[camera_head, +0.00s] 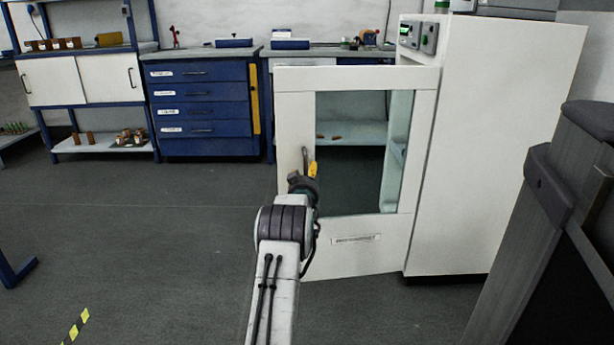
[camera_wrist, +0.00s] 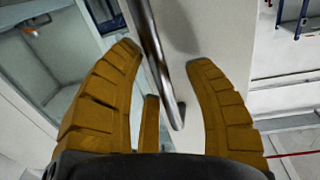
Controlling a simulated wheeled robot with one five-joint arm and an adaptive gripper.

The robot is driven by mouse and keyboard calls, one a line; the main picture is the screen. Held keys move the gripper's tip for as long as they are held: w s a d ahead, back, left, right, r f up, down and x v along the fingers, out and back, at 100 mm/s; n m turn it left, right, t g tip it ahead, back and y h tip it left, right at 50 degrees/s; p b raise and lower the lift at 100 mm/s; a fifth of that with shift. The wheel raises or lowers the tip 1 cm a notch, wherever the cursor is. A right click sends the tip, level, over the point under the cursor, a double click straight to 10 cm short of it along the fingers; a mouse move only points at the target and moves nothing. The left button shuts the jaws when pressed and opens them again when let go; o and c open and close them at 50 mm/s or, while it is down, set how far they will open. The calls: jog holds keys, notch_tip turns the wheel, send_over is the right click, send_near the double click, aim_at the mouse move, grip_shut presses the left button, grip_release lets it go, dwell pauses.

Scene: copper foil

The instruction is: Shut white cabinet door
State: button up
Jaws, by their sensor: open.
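The white cabinet door (camera_head: 358,241) has a glass window and stands open, swung out to the left of the white cabinet (camera_head: 488,150). A metal bar handle (camera_head: 305,160) is on the door's left side. My gripper (camera_head: 310,172) is at the handle's lower part. In the wrist view, the open yellow fingers of my gripper (camera_wrist: 168,90) are on either side of the handle (camera_wrist: 162,65), with space between each finger and the bar. The door's white frame (camera_wrist: 200,30) is behind the handle. The wrist hides part of the handle's lower area in the head view.
Blue drawers (camera_head: 200,105) and a workbench (camera_head: 345,53) stand at the back. A shelf unit with white sliding doors (camera_head: 80,80) is at the left. A dark grey object (camera_head: 560,210) stands close on the right. The floor (camera_head: 150,240) on the left is mostly clear.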

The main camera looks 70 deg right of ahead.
grip_shut()
dwell(0.3)
